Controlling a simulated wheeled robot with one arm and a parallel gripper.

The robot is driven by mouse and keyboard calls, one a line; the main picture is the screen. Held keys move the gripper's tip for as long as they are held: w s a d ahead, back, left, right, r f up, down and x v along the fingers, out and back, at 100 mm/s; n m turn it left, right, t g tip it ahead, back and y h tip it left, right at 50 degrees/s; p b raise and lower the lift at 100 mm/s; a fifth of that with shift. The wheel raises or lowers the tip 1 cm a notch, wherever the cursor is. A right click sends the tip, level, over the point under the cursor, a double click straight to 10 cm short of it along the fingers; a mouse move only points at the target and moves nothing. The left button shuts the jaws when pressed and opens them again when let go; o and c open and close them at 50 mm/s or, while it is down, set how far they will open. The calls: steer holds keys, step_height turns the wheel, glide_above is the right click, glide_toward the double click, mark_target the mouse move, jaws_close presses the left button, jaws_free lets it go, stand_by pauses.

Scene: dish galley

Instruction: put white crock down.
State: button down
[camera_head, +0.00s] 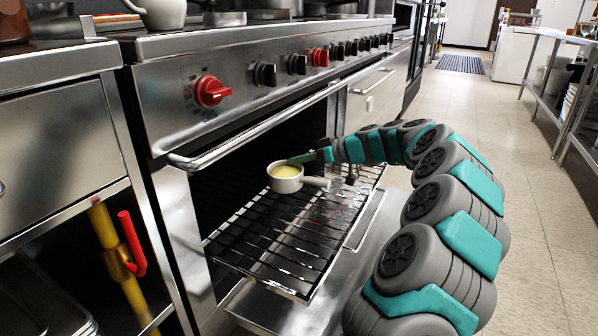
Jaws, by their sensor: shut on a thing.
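The white crock (285,184) is a small round pot with a stubby handle and something yellow inside. It is upright at the oven opening, over the wire oven rack (270,256). I cannot tell whether its base touches the rack bars or hangs slightly above them. My gripper (301,159) comes in from the right and is shut on the crock's rim at its back right side. The fingertips are small in view and partly hidden.
The oven door (300,315) is folded down below the pulled-out rack. The rack is bare in front of the crock. The oven handle bar (262,126) runs above the opening. A red lever on a yellow pipe (132,243) stands at left. Open floor (540,230) lies right.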

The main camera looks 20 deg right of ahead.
mark_target(300, 170)
step_height(300, 170, down, 4)
steer(key=shift+r, duration=0.25)
steer(key=c, duration=0.9)
jaws_free()
steer(key=shift+c, duration=0.2)
steer(key=shift+s+r, duration=0.1)
